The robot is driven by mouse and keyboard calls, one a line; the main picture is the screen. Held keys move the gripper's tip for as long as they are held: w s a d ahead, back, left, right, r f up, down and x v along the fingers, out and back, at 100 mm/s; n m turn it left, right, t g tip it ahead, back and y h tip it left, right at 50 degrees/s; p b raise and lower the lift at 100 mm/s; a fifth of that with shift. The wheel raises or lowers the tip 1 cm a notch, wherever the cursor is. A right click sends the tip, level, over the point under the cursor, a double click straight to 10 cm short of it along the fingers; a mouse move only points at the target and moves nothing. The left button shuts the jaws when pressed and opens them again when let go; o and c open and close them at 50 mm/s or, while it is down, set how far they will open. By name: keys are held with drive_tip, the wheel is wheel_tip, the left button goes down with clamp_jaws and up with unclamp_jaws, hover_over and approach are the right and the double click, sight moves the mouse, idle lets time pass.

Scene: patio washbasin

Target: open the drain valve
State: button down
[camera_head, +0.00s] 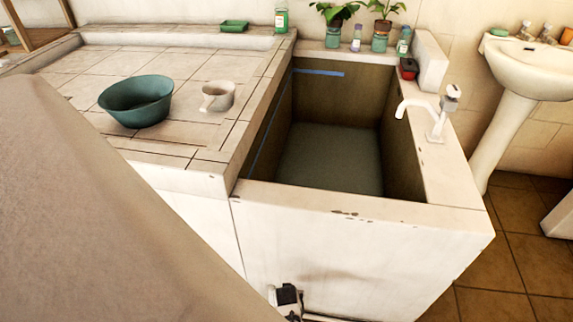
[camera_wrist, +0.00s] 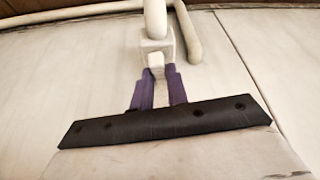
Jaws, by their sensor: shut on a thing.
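The drain valve (camera_wrist: 157,47) is a white fitting on a white pipe, at the top middle of the wrist view. A pale handle piece extends from it between my fingers. My gripper (camera_wrist: 159,82) has two purple fingers on a black bar, one on each side of this handle, and is shut on it. In the head view, a small dark and white part low on the basin's front wall is too small to tell apart as gripper or valve. The stone basin (camera_head: 360,215) holds dull greenish water.
A white pipe (camera_wrist: 80,13) runs along the wall base, with a bent piece right of the valve. A white tap (camera_head: 436,118) is on the basin's right rim. Tiled floor lies right.

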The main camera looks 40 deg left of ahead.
drive_tip(key=n, duration=0.1)
drive_tip(key=n+g+p, duration=0.1)
drive_tip(key=n, duration=0.1)
drive_tip(key=shift+w+d+n+y, duration=0.2)
drive_tip(key=shift+n+y, duration=0.1)
drive_tip(key=shift+y, duration=0.1)
drive_tip(key=n+g, duration=0.1)
drive_tip(key=n, duration=0.1)
drive_tip(key=shift+w+n+y, duration=0.15)
drive_tip(key=shift+n+y, duration=0.15)
drive_tip(key=n, duration=0.1)
drive_tip(key=n+g+b, duration=0.1)
drive_tip(key=n, duration=0.1)
drive_tip(key=shift+w+f+n, duration=0.1)
drive_tip(key=shift+w+n, duration=0.05)
drive_tip(key=shift+n, duration=0.15)
drive_tip(key=shift+w+n+g+b, duration=0.15)
drive_tip(key=shift+n+g+b, duration=0.55)
drive_tip(key=shift+n, duration=0.8)
drive_tip(key=c, duration=1.4)
unclamp_jaws()
